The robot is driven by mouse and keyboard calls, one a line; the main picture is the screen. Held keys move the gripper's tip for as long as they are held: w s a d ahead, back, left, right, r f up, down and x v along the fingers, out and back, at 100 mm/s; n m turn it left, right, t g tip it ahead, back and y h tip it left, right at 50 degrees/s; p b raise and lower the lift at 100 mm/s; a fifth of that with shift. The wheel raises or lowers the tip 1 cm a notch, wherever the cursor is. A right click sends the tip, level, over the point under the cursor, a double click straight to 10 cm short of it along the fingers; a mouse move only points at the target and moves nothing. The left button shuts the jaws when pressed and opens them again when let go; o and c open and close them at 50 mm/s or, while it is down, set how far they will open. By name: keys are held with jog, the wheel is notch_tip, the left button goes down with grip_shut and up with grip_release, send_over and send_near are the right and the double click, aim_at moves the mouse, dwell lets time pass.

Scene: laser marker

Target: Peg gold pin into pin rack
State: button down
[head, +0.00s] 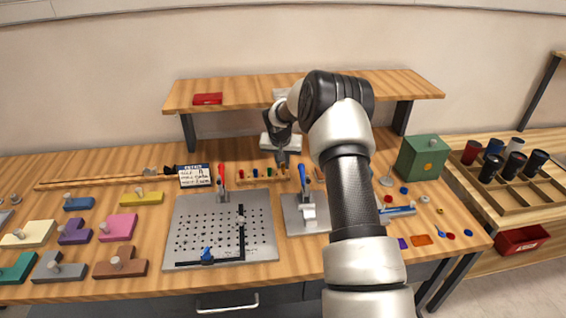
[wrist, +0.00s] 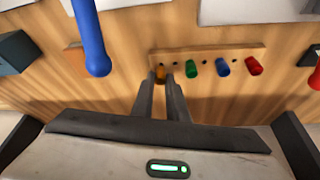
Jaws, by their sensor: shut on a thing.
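The pin rack (wrist: 212,53) is a narrow wooden strip on the bench; in the head view it (head: 262,179) lies behind the perforated metal plate. Green (wrist: 191,73), blue (wrist: 222,67) and red (wrist: 253,66) pins stand in it, with dark holes between them. My gripper (wrist: 160,78) is shut on the gold pin (wrist: 160,74), at the rack's left end in the wrist view. The pin's lower end is hard to see, so I cannot tell how deep it sits. In the head view my gripper (head: 281,164) is over the rack's right end and hides the gold pin.
A blue-handled clamp (wrist: 92,40) stands close by on the left in the wrist view. In the head view a red-handled clamp (head: 221,178) stands left of the rack. A raised wooden shelf (head: 230,92) spans behind my arm. A green box (head: 423,157) stands right.

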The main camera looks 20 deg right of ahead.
jog(key=shift+f+b, duration=0.6)
jog(key=shift+b, duration=0.05)
dwell(0.5)
jog(key=c, duration=1.7)
grip_release()
jog(key=shift+o, duration=0.2)
jog(key=v, duration=1.7)
jog(key=shift+r, duration=0.25)
jog(key=s+a+r+n+p, duration=0.1)
jog(key=s+a+r, duration=0.2)
jog(key=s+r, duration=0.55)
jog(key=s+a+r+n+p, duration=0.1)
jog(key=s+a+r, duration=0.2)
jog(key=s+r, duration=0.5)
jog(key=s+a+n+y+p, duration=0.1)
jog(key=s+a, duration=0.1)
jog(key=s, duration=0.9)
jog(key=s+a+n+t+y+p, duration=0.1)
jog(key=s+a+n, duration=0.1)
jog(key=s, duration=0.9)
jog(key=shift+s+a+t, duration=0.25)
jog(key=shift+a+t, duration=0.05)
jog(key=shift+a, duration=0.45)
